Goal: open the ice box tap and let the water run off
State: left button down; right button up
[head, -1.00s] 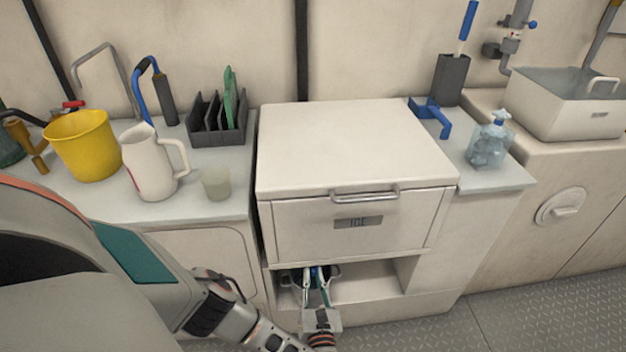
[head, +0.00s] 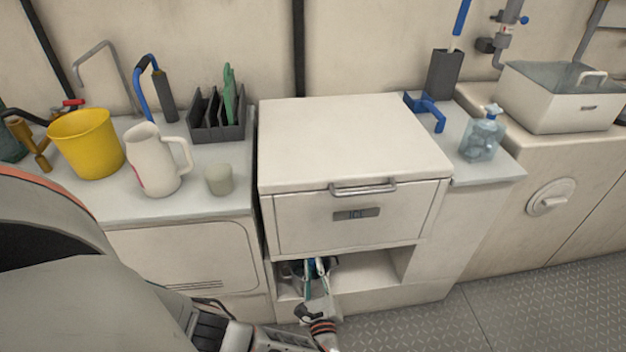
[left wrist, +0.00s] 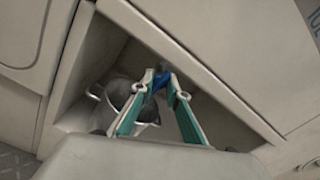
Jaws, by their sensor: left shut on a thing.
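The white ice box (head: 350,215) stands in the middle of the head view, lid closed, above an open niche. In the left wrist view the tap's blue handle (left wrist: 161,80) shows under the box. My left gripper (head: 317,264) reaches into the niche from the front; in the left wrist view its fingertips (left wrist: 161,84) are shut on the blue handle. A grey metal pot with side handles (left wrist: 118,92) sits in the niche below and left of the fingertips. The fingers partly cover the pot. I cannot make out running water. My right gripper is not in view.
The niche walls close in around my left gripper; its right part (head: 370,272) is empty. On the left counter stand a yellow bucket (head: 87,145), a white jug (head: 153,165) and a cup (head: 219,180). A clear bottle (head: 482,138) stands on the right counter.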

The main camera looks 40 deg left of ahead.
pick_arm(q)
jog(key=shift+s+a+f+n, duration=0.1)
jog(key=shift+f+n, duration=0.05)
jog(key=shift+n, duration=0.75)
jog(key=c, duration=1.9)
grip_release()
